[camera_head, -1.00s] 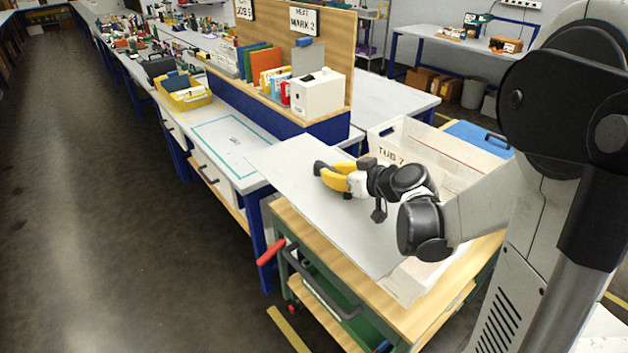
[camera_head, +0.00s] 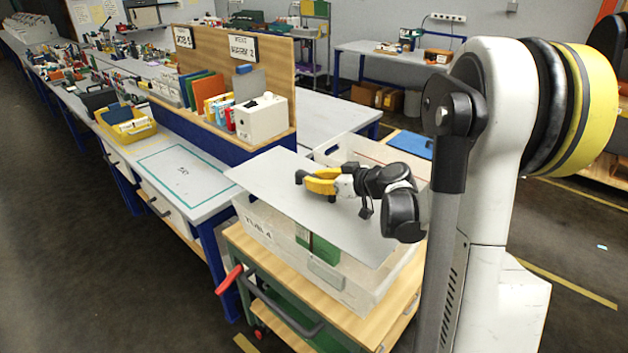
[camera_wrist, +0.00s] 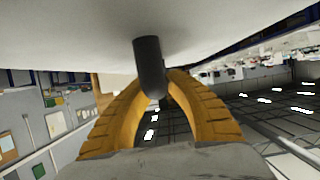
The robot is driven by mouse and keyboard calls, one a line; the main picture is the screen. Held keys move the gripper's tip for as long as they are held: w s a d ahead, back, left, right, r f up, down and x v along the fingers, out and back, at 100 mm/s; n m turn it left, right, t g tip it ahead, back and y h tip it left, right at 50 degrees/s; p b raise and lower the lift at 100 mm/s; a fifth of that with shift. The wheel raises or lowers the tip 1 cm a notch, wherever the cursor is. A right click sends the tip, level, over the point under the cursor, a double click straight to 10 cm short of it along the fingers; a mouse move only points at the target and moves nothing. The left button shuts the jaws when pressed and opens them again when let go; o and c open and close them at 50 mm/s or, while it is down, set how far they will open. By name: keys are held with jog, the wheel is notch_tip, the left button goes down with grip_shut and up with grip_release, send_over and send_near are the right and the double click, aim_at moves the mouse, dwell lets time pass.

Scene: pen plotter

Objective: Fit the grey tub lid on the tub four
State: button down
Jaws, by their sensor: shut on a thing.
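The grey tub lid (camera_head: 290,195) is a flat, thin panel. My gripper (camera_head: 308,180) has yellow fingers and is shut on the lid's dark handle. In the wrist view the fingers (camera_wrist: 158,95) close around this dark round handle (camera_wrist: 148,65), with the pale lid surface (camera_wrist: 70,25) above it in the picture. Tub four (camera_head: 270,232) is a whitish box labelled on its front. The lid lies over it, covering most of its opening and overhanging its left end. A green object (camera_head: 318,248) shows below the lid's front edge. I cannot tell whether lid and rim touch.
Tub four stands on a wooden-topped green trolley (camera_head: 275,275) with a red-ended handle. Another pale tub (camera_head: 335,148) stands just behind, near a blue panel (camera_head: 410,144). A white box (camera_head: 262,120) and folders occupy the bench shelf. The marked bench area (camera_head: 180,170) is clear.

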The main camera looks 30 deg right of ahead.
aim_at(347, 209)
notch_tip(347, 209, down, 9)
jog(key=b, duration=0.7)
jog(key=shift+r, duration=0.15)
jog(key=c, duration=1.3)
grip_release()
jog(key=shift+c, duration=0.2)
jog(key=v, duration=1.2)
